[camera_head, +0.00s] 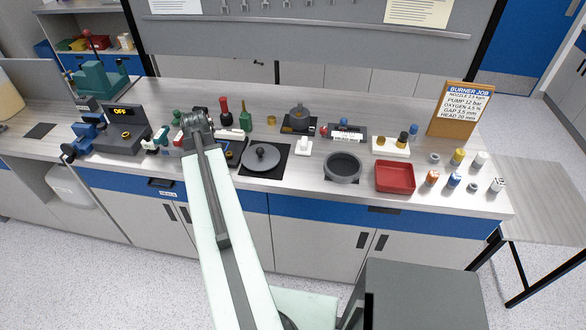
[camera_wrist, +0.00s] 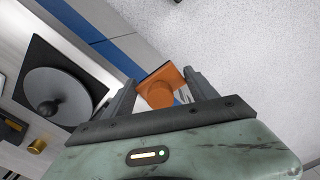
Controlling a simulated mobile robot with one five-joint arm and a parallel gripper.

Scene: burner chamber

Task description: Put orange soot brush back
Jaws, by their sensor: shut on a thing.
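The orange soot brush (camera_wrist: 157,92) shows in the wrist view as an orange block with a rounded part, between the two dark fingers of my gripper (camera_wrist: 160,80). My gripper is shut on it. Beyond it in that view are the blue counter front and the speckled floor. In the head view my arm reaches up to the left half of the counter, with my gripper end (camera_head: 197,120) over it. The brush cannot be made out there. I cannot make out a marked place for the brush.
A round grey lid (camera_head: 262,156) on a black plate lies right of my arm; dark red (camera_head: 224,112) and green (camera_head: 245,116) upright items stand behind. A grey bowl (camera_head: 343,167), red tray (camera_head: 394,177) and small bottles (camera_head: 458,156) are further right. A blue vise (camera_head: 80,143) is left.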

